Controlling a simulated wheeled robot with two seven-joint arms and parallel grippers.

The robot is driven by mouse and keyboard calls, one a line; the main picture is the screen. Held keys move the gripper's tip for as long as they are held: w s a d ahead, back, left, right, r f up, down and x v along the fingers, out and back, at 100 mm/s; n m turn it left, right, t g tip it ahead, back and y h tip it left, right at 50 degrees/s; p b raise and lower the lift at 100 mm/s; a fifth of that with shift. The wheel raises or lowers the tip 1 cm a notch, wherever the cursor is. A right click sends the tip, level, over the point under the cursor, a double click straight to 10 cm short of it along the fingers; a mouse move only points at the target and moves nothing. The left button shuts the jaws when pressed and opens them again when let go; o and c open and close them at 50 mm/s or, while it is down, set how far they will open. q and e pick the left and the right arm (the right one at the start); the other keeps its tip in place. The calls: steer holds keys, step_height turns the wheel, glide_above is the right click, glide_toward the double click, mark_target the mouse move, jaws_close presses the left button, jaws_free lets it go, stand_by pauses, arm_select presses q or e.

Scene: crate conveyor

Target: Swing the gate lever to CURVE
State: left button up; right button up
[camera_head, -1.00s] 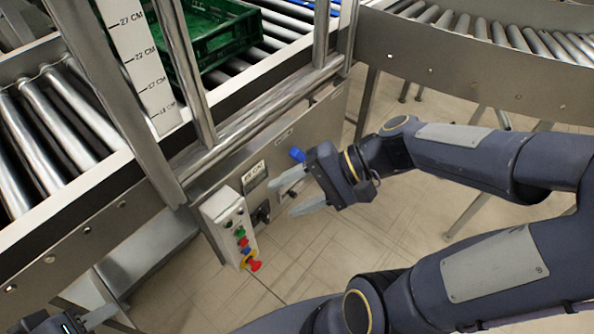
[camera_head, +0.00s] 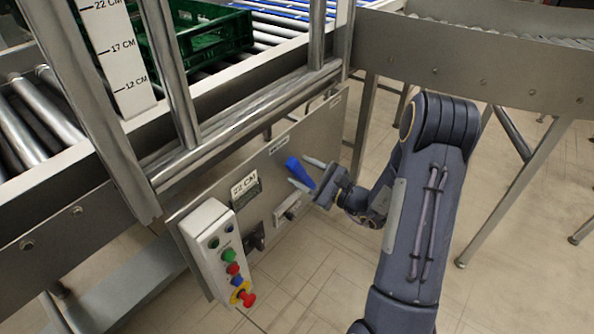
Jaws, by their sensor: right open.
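The gate lever shows as a blue handle (camera_head: 300,172) on the grey side panel of the conveyor, tilted up to the left. My right gripper (camera_head: 298,169) is open, with one finger above the handle and the other below it, so the handle lies between them in this view. I cannot tell whether a finger touches it. The small labels on the panel are too small to read, so CURVE cannot be made out. My left gripper is not in view.
Steel posts (camera_head: 168,75) and a height scale (camera_head: 118,55) stand above. A green crate (camera_head: 205,38) sits on the rollers. Another conveyor (camera_head: 480,65) runs behind on the right.

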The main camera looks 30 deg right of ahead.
steer(key=shift+x, duration=1.25)
jaws_close()
